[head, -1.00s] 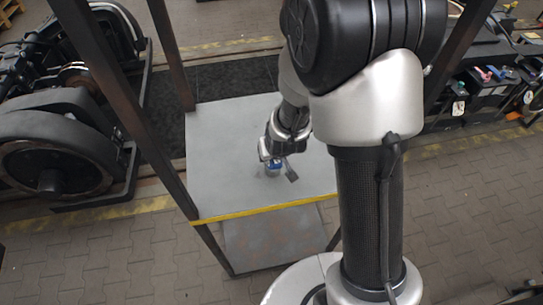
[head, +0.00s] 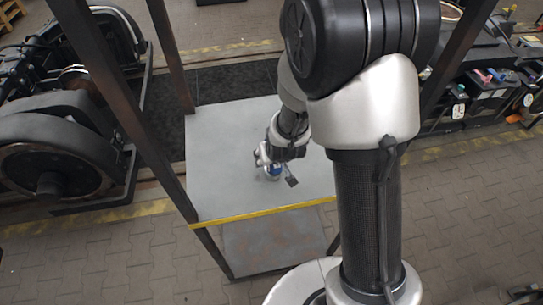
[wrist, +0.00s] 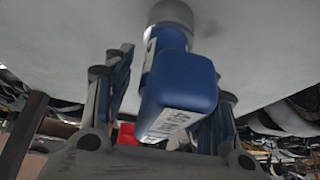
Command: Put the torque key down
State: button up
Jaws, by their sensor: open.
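The torque key (wrist: 180,85) is a blue tool with a boxy body, a white label and a grey round end. In the wrist view its grey end meets the pale grey platform (wrist: 255,45), and it looks upright. In the head view the key (head: 274,171) shows as a small blue patch on the platform (head: 220,135), partly hidden by my gripper (head: 266,157). In the wrist view my gripper (wrist: 170,82) is open, with one finger on each side of the key. The right finger is partly hidden behind the blue body.
The platform has a yellow front edge (head: 262,211) and dark posts (head: 110,90) at its sides. Bare platform lies left of the key. A wheeled bogie (head: 60,150) stands at the left. A bench with tools and boxes (head: 490,90) stands at the right.

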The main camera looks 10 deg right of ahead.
jog(key=shift+r, duration=0.1)
jog(key=shift+s+r+p, duration=0.1)
jog(key=shift+r+p, duration=0.2)
jog(key=shift+r, duration=0.05)
jog(key=p+v, duration=0.4)
jog(key=v, duration=0.7)
jog(key=shift+s+r, duration=0.1)
jog(key=shift+r, duration=0.1)
jog(key=v, duration=1.5)
jog(key=s+d+r+g, duration=0.1)
jog(key=s+r, duration=0.4)
jog(key=s, duration=0.6)
jog(key=shift+s+d+r, duration=0.3)
jog(key=shift+s+d, duration=0.1)
jog(key=shift+d, duration=0.35)
